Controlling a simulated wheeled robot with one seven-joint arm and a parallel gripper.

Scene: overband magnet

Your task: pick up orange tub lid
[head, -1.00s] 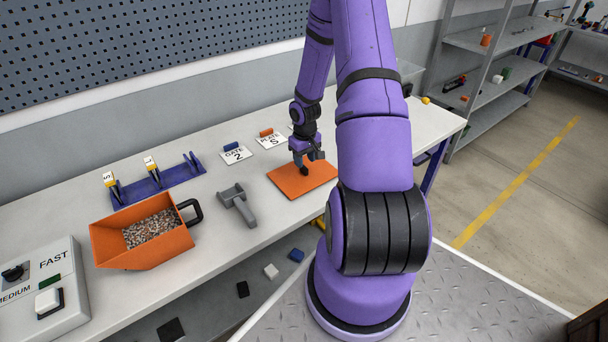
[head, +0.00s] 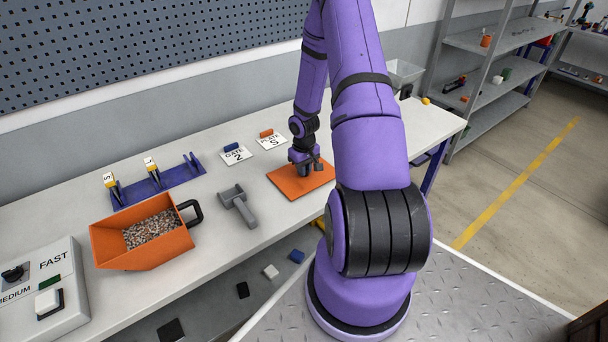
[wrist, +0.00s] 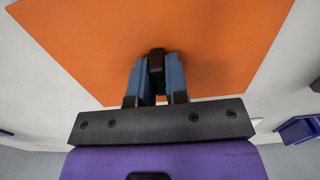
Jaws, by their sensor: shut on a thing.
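The orange tub lid (head: 296,185) is a flat orange square on the white bench top, to the right of the grey scoop-like tool. It fills much of the wrist view (wrist: 170,30). My gripper (head: 306,172) points down at the lid's middle. In the wrist view my gripper (wrist: 156,75) has its two fingers closed on a small dark knob (wrist: 156,58) at the lid's centre. The lid appears to lie flat on the bench; I cannot tell any gap beneath it.
An orange tub (head: 165,247) of mixed granules, a grey tool (head: 238,204) and a blue rack (head: 158,186) stand to the left. Labelled cards (head: 236,155) lie behind. A grey control box (head: 42,290) is at the far left. Bench to the lid's right is clear.

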